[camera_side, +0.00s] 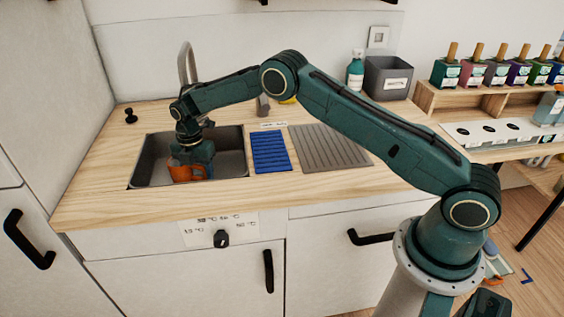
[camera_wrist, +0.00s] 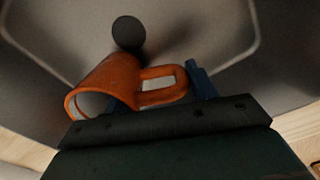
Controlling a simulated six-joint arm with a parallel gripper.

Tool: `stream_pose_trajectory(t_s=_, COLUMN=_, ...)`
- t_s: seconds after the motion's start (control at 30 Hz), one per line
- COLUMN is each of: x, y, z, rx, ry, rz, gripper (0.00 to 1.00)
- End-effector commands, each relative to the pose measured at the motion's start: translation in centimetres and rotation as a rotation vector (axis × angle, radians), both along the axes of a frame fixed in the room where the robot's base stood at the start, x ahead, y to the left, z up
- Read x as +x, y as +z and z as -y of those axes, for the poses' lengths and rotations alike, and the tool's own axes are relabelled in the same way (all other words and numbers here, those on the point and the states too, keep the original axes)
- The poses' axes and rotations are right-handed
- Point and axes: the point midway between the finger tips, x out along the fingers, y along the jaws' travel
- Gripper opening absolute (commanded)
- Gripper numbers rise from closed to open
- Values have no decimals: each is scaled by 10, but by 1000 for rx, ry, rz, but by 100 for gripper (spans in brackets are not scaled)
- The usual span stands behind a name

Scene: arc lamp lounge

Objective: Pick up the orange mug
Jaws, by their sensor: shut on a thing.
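The orange mug (camera_side: 188,174) is in the grey sink (camera_side: 232,160), seen in the side view below my gripper (camera_side: 192,165). In the wrist view the mug (camera_wrist: 110,84) lies tilted with its open end toward the lower left and its handle to the right. Whether the mug touches the sink floor is not clear. The round dark drain (camera_wrist: 128,32) shows beyond the mug.
A faucet (camera_side: 187,62) stands behind the sink. A blue ribbed mat (camera_side: 271,152) and a grey ribbed mat (camera_side: 328,147) lie to the right. The wooden counter (camera_side: 240,195) in front is clear.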

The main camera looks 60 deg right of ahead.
Motion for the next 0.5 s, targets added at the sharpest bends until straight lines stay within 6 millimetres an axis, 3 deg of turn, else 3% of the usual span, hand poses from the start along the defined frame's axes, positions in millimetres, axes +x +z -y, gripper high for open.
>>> stream_pose_trajectory(t_s=0.27, x=2, y=51, z=0, rx=1, ry=0, rz=7, gripper=12)
stream_pose_trajectory(t_s=0.5, x=2, y=109, z=0, rx=1, ry=0, rz=8, gripper=12)
